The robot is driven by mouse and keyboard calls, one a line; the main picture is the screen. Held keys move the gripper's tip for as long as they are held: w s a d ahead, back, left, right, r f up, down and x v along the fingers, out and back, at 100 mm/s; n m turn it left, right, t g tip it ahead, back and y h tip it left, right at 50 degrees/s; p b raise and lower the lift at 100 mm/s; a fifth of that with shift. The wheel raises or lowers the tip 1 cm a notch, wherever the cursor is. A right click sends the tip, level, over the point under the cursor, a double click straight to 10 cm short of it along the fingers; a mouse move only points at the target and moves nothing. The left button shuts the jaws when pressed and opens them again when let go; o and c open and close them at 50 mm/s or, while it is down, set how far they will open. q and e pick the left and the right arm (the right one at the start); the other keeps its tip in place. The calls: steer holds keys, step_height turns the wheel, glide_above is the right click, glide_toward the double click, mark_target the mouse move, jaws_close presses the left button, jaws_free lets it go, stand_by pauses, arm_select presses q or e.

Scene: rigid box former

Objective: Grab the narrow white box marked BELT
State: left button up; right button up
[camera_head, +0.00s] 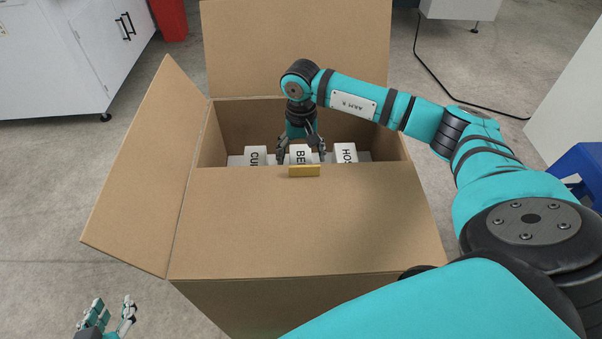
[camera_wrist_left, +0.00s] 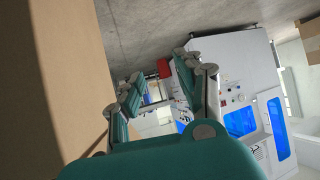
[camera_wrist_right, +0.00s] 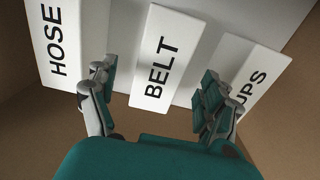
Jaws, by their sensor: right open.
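The narrow white box marked BELT (camera_wrist_right: 165,62) stands inside the large cardboard carton, between the box marked HOSE (camera_wrist_right: 66,45) and a box whose visible letters read UPS (camera_wrist_right: 245,80). In the head view the BELT box (camera_head: 300,153) shows only its upper part over the carton's front flap. My right gripper (camera_head: 301,150) reaches down into the carton with its fingers spread around the BELT box. In the right wrist view the open fingers (camera_wrist_right: 152,98) lie on either side of the BELT box, apart from it. My left gripper (camera_head: 115,305) is open and empty, low outside the carton.
The carton's front flap (camera_head: 300,220) hides its lower inside. A side flap (camera_head: 140,170) leans out left and a tall flap (camera_head: 295,45) stands behind. A small yellow piece (camera_head: 304,171) sits at the front edge. A white cabinet (camera_head: 75,60) stands at the back left.

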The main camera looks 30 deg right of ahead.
mark_target(301, 162)
step_height(301, 162, down, 3)
steer(key=shift+f+b, duration=0.15)
steer(key=shift+b, duration=0.15)
arm_select(q)
steer(key=w+r+t, duration=0.1)
steer(key=w+d+r+t, duration=0.1)
steer(key=r, duration=0.1)
steer(key=shift+w+d+r+h, duration=0.1)
steer(key=shift+w+r+h, duration=0.1)
steer(key=shift+h, duration=0.2)
arm_select(e)
steer(key=c, duration=1.4)
